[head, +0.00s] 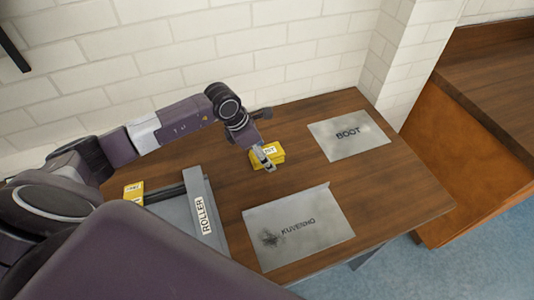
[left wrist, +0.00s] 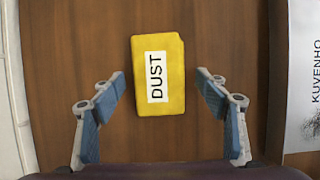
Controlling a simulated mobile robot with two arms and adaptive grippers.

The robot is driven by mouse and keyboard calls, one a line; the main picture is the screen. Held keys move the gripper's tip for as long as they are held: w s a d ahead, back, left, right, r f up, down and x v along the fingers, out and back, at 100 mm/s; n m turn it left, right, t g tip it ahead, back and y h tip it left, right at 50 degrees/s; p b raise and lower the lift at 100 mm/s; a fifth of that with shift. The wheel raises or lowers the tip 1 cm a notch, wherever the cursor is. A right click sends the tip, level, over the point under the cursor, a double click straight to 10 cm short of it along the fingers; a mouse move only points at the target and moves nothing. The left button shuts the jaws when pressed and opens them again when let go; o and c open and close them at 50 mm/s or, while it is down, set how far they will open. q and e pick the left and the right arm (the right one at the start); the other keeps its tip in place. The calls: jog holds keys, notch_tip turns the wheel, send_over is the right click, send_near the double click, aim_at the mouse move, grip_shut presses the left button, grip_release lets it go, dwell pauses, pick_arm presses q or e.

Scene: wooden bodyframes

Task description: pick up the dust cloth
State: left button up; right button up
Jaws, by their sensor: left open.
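The dust cloth is a yellow folded block with a white label reading DUST; it lies on the wooden table in the head view (head: 275,158). In the left wrist view the dust cloth (left wrist: 158,74) sits in the upper middle, just ahead of and between the open fingers. My left gripper (head: 266,160) is over the cloth in the head view and hides part of it. In the left wrist view the left gripper (left wrist: 160,110) has its blue-padded fingers spread, with nothing between the pads. My right gripper is not in view.
A grey panel marked KUVENHO (head: 300,222) with a dark smudge lies in front of the cloth. A BOOT panel (head: 348,134) lies at the right. A ROLLER tray (head: 208,215) and another yellow block (head: 134,192) are at the left. A white brick wall (head: 200,45) stands behind.

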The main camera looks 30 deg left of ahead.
pick_arm(q)
jog(key=shift+c, duration=0.5)
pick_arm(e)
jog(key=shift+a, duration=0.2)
pick_arm(q)
jog(key=shift+c, duration=1.4)
jog(key=c, duration=0.8)
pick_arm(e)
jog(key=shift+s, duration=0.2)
pick_arm(q)
jog(key=shift+r, duration=0.1)
jog(key=shift+c, duration=0.3)
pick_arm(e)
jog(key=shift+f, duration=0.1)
pick_arm(q)
jog(key=shift+r, duration=0.25)
notch_tip(320, 180, up, 19)
jog(key=b, duration=0.3)
jog(key=shift+r+b, duration=0.2)
jog(key=shift+b, duration=0.15)
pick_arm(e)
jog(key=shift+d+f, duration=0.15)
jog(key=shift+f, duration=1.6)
